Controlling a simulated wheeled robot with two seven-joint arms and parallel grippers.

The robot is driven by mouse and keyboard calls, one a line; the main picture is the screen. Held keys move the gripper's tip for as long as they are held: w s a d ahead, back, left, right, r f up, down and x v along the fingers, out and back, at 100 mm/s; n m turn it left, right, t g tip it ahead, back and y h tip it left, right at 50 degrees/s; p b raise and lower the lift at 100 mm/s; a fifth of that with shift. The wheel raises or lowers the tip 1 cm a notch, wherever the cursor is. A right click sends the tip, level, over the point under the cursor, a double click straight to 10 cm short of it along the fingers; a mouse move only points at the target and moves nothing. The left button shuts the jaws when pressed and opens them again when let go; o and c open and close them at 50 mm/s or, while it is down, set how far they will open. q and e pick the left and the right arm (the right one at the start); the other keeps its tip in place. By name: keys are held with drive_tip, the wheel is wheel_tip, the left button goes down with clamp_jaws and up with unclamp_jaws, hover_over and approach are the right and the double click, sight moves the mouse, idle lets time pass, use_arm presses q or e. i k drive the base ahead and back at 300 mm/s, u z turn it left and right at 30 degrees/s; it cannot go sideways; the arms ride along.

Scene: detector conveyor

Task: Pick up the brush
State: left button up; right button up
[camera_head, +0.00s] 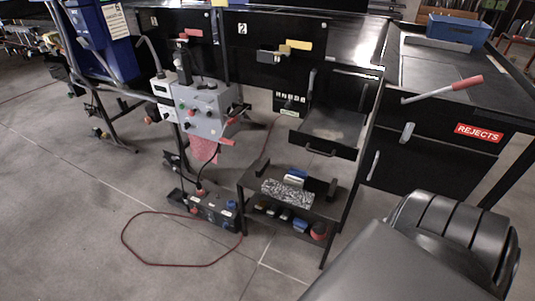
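No object shows clearly enough to be named the brush with certainty. A small blue and white item (296,177) lies on the low black stand (328,212), behind a speckled grey block (287,194), and may be the brush. It is too small to tell. A large dark link of one of my arms fills the lower right corner. Neither gripper shows, and nothing is seen being held.
A grey control box (203,108) stands left of the stand, with a black unit (213,210) and a red cable (127,240) on the floor. A black bin labelled REJECTS (430,160) stands at right, with a blue tray (457,31) behind.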

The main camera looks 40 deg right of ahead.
sight(300, 225)
drive_tip(key=u, duration=0.2)
drive_tip(key=i, duration=0.9)
drive_tip(key=z, duration=0.95)
drive_tip(key=i, duration=0.85)
drive_tip(key=z, duration=0.9)
